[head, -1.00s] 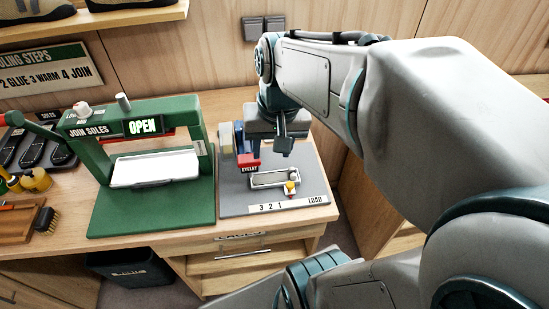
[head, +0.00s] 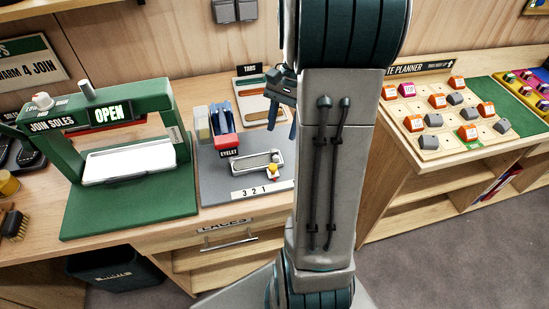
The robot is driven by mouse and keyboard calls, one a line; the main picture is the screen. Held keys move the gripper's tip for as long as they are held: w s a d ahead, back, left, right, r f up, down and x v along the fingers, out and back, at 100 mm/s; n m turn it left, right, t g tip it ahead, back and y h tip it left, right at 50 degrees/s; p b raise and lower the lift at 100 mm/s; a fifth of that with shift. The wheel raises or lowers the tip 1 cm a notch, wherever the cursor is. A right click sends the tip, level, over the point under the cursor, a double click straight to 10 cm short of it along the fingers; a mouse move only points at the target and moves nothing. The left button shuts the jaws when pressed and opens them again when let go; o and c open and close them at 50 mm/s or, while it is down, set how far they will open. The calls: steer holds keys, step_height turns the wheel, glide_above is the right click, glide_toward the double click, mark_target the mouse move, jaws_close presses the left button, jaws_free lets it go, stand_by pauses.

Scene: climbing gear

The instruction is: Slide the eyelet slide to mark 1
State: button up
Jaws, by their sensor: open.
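The eyelet station has a grey base plate (head: 212,182) with a blue and red press labelled EYELET (head: 224,128) at its back. In front of the press is the eyelet slide (head: 250,162), a pale tray-like frame. A yellow knob (head: 272,170) sits at its right end. The strip's right end is hidden behind my arm. My gripper (head: 287,108) is partly hidden by my arm, right of and behind the slide, open and apart from it.
The green JOIN SOLES press (head: 110,165) stands left of the station. A TABS board (head: 258,100) lies behind it. A planner board with several coloured holds (head: 440,115) is on the right bench. My arm fills the middle of the view.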

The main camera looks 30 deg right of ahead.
mark_target(273, 166)
steer(key=x, duration=1)
steer(key=shift+f, duration=0.2)
jaws_close()
